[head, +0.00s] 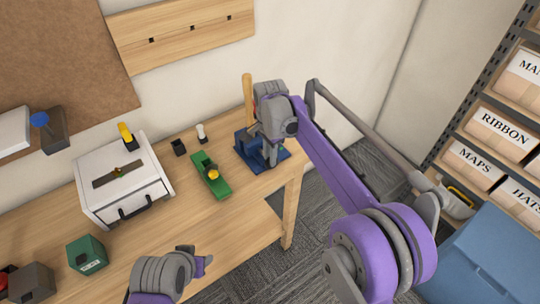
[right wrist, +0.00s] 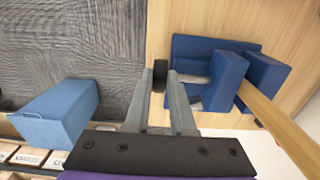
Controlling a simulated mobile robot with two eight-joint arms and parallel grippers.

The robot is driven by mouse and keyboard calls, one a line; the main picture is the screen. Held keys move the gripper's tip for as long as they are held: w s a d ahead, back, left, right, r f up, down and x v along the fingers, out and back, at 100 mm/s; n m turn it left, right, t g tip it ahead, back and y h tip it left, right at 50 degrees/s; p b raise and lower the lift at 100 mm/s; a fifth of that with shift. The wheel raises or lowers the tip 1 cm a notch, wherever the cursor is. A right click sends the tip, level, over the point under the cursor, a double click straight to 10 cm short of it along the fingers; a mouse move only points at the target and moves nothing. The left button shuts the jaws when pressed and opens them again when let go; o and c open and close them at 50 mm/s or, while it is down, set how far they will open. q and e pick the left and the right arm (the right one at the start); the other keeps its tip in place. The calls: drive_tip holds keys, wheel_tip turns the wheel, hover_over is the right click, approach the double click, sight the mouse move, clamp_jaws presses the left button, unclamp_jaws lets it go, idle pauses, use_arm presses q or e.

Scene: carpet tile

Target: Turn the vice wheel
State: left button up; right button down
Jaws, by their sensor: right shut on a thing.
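The blue vice (head: 242,152) stands at the right end of the wooden workbench, and a light wooden bar (head: 247,90) rises out of it. In the right wrist view the vice (right wrist: 228,80) is at the upper right with the bar (right wrist: 280,130) between its jaws. Its black wheel (right wrist: 160,75) shows edge-on, on a grey screw (right wrist: 194,78). My right gripper (right wrist: 163,92) is shut on the wheel, one finger on each side. In the head view my right gripper (head: 270,150) hides the wheel. My left gripper (head: 200,262) is over the bench front, its finger gap unclear.
On the bench left of the vice are a green block (head: 212,182) with a yellow knob, a white box (head: 125,190) and a dark green cube (head: 88,256). A shelf with labelled boxes (head: 502,133) and a blue bin (head: 490,255) stand at right.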

drive_tip(key=shift+a, duration=0.1)
drive_tip(key=shift+s+a+f+t+h, duration=0.1)
drive_tip(key=shift+s+a+t+h, duration=0.1)
drive_tip(key=shift+t+h, duration=0.35)
drive_tip(key=shift+s+a+f+t+h, duration=0.15)
drive_tip(key=shift+t+h, duration=0.2)
drive_tip(key=shift+h, duration=0.3)
drive_tip(key=shift+s+a+f+t+h+b, duration=0.1)
drive_tip(key=shift+a+f+t+h+b, duration=0.15)
drive_tip(key=shift+t+h, duration=0.45)
drive_tip(key=shift+s+a+t+h+b, duration=0.1)
drive_tip(key=shift+t+h+b, duration=0.35)
drive_tip(key=shift+h, duration=0.45)
drive_tip(key=c, duration=0.8)
unclamp_jaws()
drive_tip(key=shift+o, duration=0.2)
drive_tip(key=v, duration=1)
drive_tip(key=shift+s+a+r+p, duration=0.15)
drive_tip(key=shift+a+r+p, duration=0.1)
drive_tip(key=shift+r+p, duration=0.1)
